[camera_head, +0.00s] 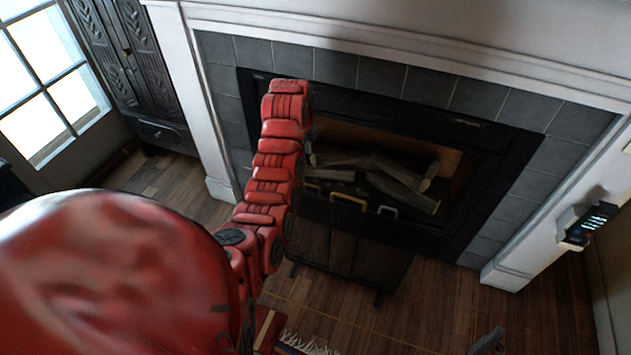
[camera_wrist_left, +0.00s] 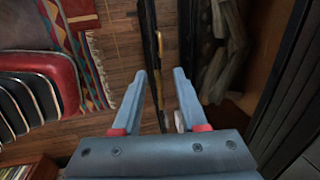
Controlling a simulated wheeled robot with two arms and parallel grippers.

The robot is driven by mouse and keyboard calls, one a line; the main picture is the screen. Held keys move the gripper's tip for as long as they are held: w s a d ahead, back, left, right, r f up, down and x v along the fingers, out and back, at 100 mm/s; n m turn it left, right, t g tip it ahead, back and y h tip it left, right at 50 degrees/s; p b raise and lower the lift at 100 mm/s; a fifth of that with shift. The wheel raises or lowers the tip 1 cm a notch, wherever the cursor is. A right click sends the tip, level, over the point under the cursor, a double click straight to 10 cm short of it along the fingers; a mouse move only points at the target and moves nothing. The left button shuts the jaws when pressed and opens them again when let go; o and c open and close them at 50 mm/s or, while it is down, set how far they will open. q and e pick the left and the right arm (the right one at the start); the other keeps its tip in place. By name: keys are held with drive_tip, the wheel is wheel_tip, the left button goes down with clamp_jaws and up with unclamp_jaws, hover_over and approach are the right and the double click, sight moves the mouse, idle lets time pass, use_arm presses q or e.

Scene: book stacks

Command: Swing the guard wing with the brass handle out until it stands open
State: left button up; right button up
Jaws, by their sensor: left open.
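The black fireplace guard (camera_head: 345,250) stands before the hearth. The brass handle (camera_head: 348,199) is on its middle panel in the head view, with a silver handle (camera_head: 387,210) to its right. Another handle (camera_head: 312,187) shows to its left, beside my red arm. In the left wrist view my left gripper (camera_wrist_left: 160,72) is open and empty. The guard's dark edge runs between and beyond its fingertips, with the brass handle (camera_wrist_left: 159,46) just ahead of them. A pale handle (camera_wrist_left: 179,121) shows by the right finger. My arm hides the guard's left part in the head view.
Logs (camera_head: 375,175) lie in the fireplace behind the guard. A fringed rug (camera_head: 305,345) lies on the wooden floor; it also shows in the left wrist view (camera_wrist_left: 85,55), beside a red-and-black seat-like object (camera_wrist_left: 40,85). Floor right of the guard is clear. A grey piece (camera_head: 487,342) shows at the bottom.

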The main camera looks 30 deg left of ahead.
use_arm(q)
wheel_tip(320, 180, down, 2)
drive_tip(key=f, duration=0.1)
hover_over(310, 185)
drive_tip(key=s, duration=0.2)
wheel_tip(310, 185, down, 8)
drive_tip(key=f, duration=0.1)
drive_tip(key=w+f, duration=0.1)
drive_tip(key=f, duration=0.1)
drive_tip(key=shift+w+d+f+b, duration=0.1)
drive_tip(key=shift+d+f+b, duration=0.1)
drive_tip(key=shift+b, duration=0.15)
drive_tip(key=shift+w+a+f+b, duration=0.1)
drive_tip(key=shift+f+b, duration=0.2)
drive_tip(key=shift+f, duration=0.1)
drive_tip(key=shift+w+a+f+b, duration=0.1)
drive_tip(key=shift+f+b, duration=0.2)
drive_tip(key=shift+f, duration=0.1)
drive_tip(key=shift+c, duration=0.3)
clamp_jaws()
